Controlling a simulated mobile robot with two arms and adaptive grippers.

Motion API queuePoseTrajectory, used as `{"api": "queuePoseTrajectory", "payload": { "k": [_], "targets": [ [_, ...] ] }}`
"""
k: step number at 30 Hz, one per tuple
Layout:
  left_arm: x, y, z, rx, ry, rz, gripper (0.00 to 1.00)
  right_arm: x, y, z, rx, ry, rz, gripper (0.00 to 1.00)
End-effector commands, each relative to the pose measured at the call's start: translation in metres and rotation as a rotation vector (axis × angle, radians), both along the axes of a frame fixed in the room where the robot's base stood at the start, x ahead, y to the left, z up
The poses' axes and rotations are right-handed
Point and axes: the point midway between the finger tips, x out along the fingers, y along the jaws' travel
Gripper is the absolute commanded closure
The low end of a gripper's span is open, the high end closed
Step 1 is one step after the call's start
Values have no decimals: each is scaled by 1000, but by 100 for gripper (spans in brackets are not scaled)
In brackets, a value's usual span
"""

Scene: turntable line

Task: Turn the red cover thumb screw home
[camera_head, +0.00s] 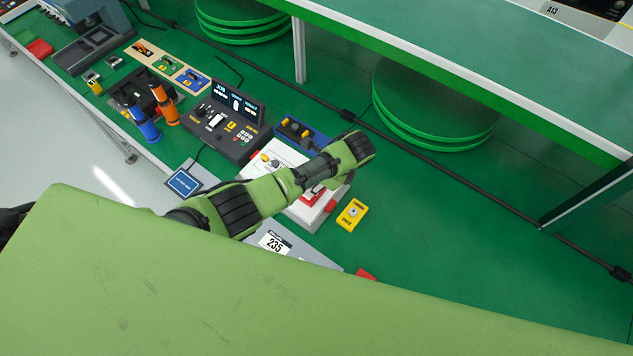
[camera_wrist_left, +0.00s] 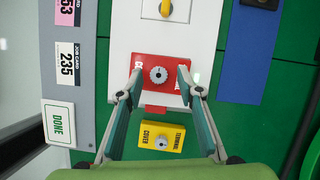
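The red cover (camera_wrist_left: 145,93) sits on a white unit (camera_wrist_left: 205,30), with a grey knurled thumb screw (camera_wrist_left: 158,75) in its middle. My left gripper (camera_wrist_left: 160,73) is open, its two fingertips on either side of the thumb screw with a gap to it on both sides. Whether the fingertips touch the cover cannot be told. In the head view the red cover (camera_head: 312,196) shows only in part beneath my left arm, and the screw is hidden. My right gripper is in neither view.
A yellow terminal cover (camera_head: 352,214) with its own screw lies beside the white unit on the green bench. A blue holder (camera_head: 300,133) and a control box (camera_head: 226,121) stand behind. Job cards (camera_wrist_left: 67,64) lie on a grey plate.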

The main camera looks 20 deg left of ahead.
Motion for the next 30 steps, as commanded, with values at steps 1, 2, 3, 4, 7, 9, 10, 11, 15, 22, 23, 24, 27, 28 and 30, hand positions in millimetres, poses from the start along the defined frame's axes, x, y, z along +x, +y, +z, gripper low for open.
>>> {"api": "queuePoseTrajectory", "payload": {
  "k": [1, 2, 3, 4, 7, 9, 10, 11, 15, 22, 23, 24, 27, 28, 30],
  "targets": [
    [-1, 0, -1, 0, 1, 0, 66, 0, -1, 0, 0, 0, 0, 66],
    [-1, 0, -1, 0, 2, 1, 66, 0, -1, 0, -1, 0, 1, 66],
    [-1, -1, 0, -1, 2, 0, 66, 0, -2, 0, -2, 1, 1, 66],
    [-1, -1, 1, -1, 2, 0, 66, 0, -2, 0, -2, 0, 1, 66],
    [-1, -4, 7, -2, 1, -1, 66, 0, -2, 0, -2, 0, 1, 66],
    [-2, -8, 16, -3, 0, -1, 66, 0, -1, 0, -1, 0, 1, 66],
    [-2, -10, 20, -3, 0, 0, 66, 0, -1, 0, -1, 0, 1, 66],
    [-2, -12, 26, -3, -1, -1, 66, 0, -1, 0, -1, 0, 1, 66],
    [-4, -24, 55, -4, -3, -2, 66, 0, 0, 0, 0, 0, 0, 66],
    [-7, -40, 95, -2, -2, -1, 66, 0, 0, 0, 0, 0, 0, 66],
    [-7, -41, 98, -1, -2, -1, 66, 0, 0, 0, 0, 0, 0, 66],
    [-7, -43, 102, -1, -2, -1, 66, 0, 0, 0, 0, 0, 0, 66],
    [-8, -45, 109, 0, -1, 0, 66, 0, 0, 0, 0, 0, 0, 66],
    [-8, -45, 110, 0, -1, 0, 66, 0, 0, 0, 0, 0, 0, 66],
    [-8, -46, 111, 0, -1, 0, 66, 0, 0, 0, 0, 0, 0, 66]
  ]
}}
